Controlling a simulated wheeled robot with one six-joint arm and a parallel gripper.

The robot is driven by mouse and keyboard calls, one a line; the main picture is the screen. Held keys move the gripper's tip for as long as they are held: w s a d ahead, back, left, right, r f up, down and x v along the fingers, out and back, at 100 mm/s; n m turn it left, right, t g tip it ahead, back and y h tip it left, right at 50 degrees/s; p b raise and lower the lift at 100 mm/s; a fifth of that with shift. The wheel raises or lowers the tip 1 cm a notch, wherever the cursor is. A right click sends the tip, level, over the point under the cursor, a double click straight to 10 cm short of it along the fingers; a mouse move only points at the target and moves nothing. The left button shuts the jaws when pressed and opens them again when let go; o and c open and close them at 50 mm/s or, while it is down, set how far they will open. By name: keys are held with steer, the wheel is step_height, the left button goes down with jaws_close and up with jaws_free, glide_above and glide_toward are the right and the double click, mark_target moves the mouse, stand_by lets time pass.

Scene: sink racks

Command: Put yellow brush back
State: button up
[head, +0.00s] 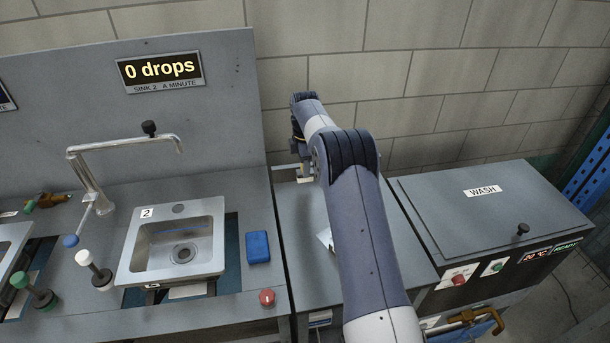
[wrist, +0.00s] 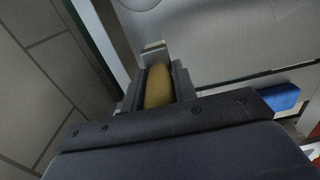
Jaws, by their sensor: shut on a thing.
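My gripper (wrist: 158,88) is shut on the yellow brush (wrist: 158,86). In the wrist view the brush shows as a rounded dull-yellow body between the two fingers. A paler squared piece (wrist: 153,50) shows just beyond it; I cannot tell whether it is part of the brush. In the head view my gripper (head: 303,165) is at the far end of the arm, near the back wall and above the back of the counter between sink and wash unit. My arm hides most of it and the brush there.
Sink 2 (head: 135,262) stands left, with a tall tap (head: 90,175) and a blue block (head: 258,246) beside it. A grey panel (head: 215,110) rises behind it. The closed WASH unit (head: 455,210) stands right. The middle counter (head: 291,226) looks mostly clear, partly hidden by my arm.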

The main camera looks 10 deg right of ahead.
steer(key=shift+f+p, duration=0.3)
steer(key=shift+f, duration=1.7)
steer(key=shift+f, duration=0.2)
steer(key=o, duration=1)
steer(key=shift+r, duration=0.1)
step_height(320, 180, up, 12)
steer(key=shift+r+b, duration=0.15)
steer(key=shift+b, duration=0.5)
